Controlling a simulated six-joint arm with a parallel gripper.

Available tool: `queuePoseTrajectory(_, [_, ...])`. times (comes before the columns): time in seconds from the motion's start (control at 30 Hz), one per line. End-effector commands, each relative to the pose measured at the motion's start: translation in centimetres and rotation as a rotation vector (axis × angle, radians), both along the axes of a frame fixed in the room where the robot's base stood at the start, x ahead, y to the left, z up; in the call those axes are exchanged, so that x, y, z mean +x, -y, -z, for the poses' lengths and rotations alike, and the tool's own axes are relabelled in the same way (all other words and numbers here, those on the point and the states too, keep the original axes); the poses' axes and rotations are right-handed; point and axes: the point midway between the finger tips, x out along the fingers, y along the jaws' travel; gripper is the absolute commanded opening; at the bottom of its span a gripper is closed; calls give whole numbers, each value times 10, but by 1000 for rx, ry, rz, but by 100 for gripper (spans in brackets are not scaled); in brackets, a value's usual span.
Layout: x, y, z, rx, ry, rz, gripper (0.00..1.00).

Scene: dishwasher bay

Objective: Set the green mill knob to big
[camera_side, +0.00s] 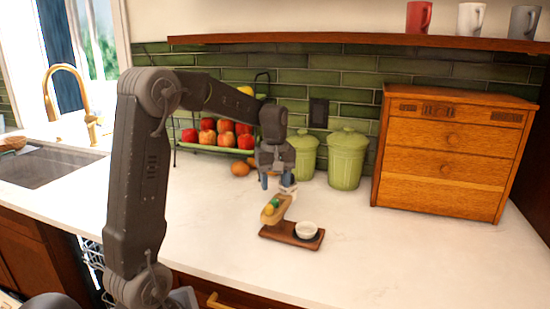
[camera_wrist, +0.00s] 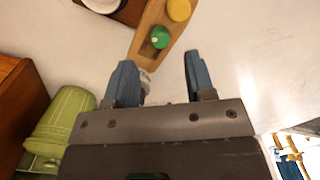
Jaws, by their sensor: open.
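The mill is a small wooden block (camera_wrist: 150,24) with a green knob (camera_wrist: 160,37) and a yellow knob (camera_wrist: 179,10) on its face. The green knob carries a small pale mark; its setting cannot be read. In the side view the green knob (camera_side: 275,203) and yellow knob (camera_side: 268,210) show on the tilted block, which stands on a dark wooden board (camera_side: 273,236). My gripper (camera_side: 277,184) is open above and behind the block. In the wrist view its blue fingers (camera_wrist: 158,80) are apart, with the green knob beyond them.
Two green canisters (camera_side: 346,160) and a wooden drawer chest (camera_side: 440,165) stand at the back right. A fruit rack (camera_side: 222,150) stands behind my arm, with loose fruit (camera_side: 240,169) before it. The sink (camera_side: 45,165) is at left. The counter's front right is clear.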

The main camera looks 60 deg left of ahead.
Motion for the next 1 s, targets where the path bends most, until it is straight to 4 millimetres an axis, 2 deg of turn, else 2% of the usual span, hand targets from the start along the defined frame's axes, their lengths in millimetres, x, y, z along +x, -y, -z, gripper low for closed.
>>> queuePoseTrajectory(0.03, [1, 0, -13, 3, 5, 0, 50])
queuePoseTrajectory(0.2, [0, 0, -49, 2, 4, 0, 50])
queuePoseTrajectory(0.4, [0, 0, -77, 2, 2, 0, 50])
queuePoseTrajectory(0.6, [0, 0, -86, 0, 0, 0, 50])
queuePoseTrajectory(1.0, [0, 0, -86, 0, 0, 1, 50])
